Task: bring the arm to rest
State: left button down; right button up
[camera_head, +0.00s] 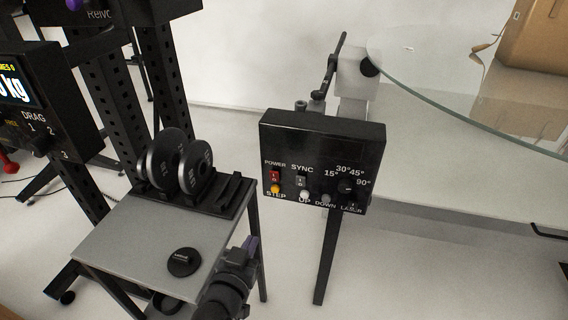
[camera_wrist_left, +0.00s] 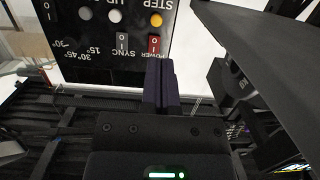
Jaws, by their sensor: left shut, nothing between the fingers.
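My left gripper (camera_head: 247,246) comes in at the bottom centre of the head view, beside the front right edge of a small grey side table. Its purple fingers are closed together with nothing between them. In the left wrist view the closed fingers (camera_wrist_left: 161,88) point at the black control box (camera_wrist_left: 100,42), which appears upside down there. In the head view the control box (camera_head: 322,160) stands on a black post, with a red power switch, a sync switch, several coloured buttons and a knob. The gripper is apart from the box. My right gripper does not show.
The side table (camera_head: 130,245) holds weight plates (camera_head: 195,165) in a black rack and a small black disc (camera_head: 184,262). A glass turntable top (camera_head: 440,95) with a cardboard box (camera_head: 530,45) is at the upper right. A black rack with a display (camera_head: 20,85) stands at the left.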

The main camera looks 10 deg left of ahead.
pick_arm(q)
jog(key=s+f+m+g+p, duration=0.1)
jog(key=s+f+g+p, duration=0.6)
jog(key=s+f, duration=1.2)
jog(key=s+a+f+g, duration=0.1)
jog(key=s+a+g, duration=0.1)
jog(key=s, duration=0.6)
jog(key=s+a+f+m+g+y, duration=0.1)
jog(key=s+g, duration=0.3)
jog(key=s, duration=0.5)
jog(key=s+a+f+g, duration=0.1)
jog(key=s+g, duration=0.3)
jog(key=s, duration=0.4)
jog(key=shift+s+a+f, duration=0.35)
jog(key=shift+a+f, duration=0.05)
jog(key=shift+a, duration=0.4)
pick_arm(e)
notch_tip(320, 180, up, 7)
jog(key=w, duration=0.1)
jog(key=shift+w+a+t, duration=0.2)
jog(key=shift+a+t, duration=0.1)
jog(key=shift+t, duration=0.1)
